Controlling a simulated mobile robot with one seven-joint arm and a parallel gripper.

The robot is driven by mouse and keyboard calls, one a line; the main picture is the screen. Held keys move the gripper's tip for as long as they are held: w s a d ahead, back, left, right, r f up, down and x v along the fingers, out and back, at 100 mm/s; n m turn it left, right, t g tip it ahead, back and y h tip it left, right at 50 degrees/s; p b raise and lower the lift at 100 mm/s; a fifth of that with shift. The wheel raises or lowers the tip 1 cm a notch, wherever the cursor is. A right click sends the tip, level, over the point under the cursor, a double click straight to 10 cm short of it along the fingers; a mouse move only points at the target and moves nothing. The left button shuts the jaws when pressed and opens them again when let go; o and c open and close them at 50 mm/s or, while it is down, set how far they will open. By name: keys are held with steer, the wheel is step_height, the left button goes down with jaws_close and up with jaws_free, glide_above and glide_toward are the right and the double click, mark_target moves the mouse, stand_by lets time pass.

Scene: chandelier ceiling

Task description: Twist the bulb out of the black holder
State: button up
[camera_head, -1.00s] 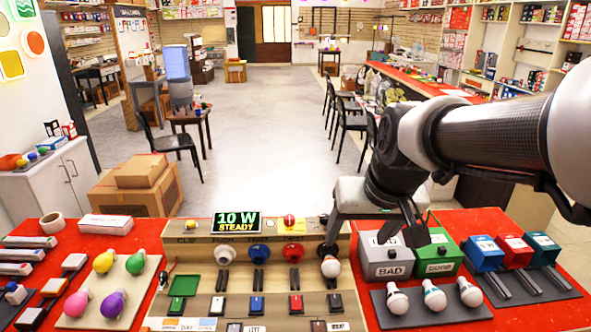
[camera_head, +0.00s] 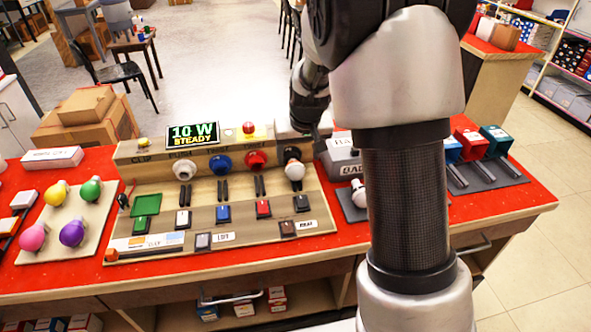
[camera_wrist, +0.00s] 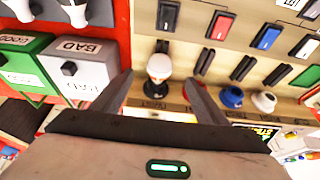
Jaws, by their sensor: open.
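A white bulb (camera_head: 294,170) sits in the black holder (camera_head: 291,154) at the right end of the wooden test board's socket row. In the wrist view the bulb (camera_wrist: 159,66) has an orange band and its black holder (camera_wrist: 155,90) shows beneath it. My gripper (camera_wrist: 159,78) is open, with one finger on each side of the bulb in the picture. A gap shows on both sides, and nothing is held. In the head view my gripper's pale body (camera_head: 298,123) is just behind the black holder; its fingertips are hard to make out.
White, blue (camera_head: 221,162) and red (camera_head: 255,159) holders stand in the same row. A grey BAD box (camera_head: 341,160) is right of the holder. A display (camera_head: 193,134) reads 10 W STEADY. My arm hides much of the right side.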

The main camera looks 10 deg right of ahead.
mark_target(296, 169)
steer(key=x, duration=1)
steer(key=shift+w+f+b, duration=0.15)
steer(key=shift+b, duration=0.25)
steer(key=c, duration=1.1)
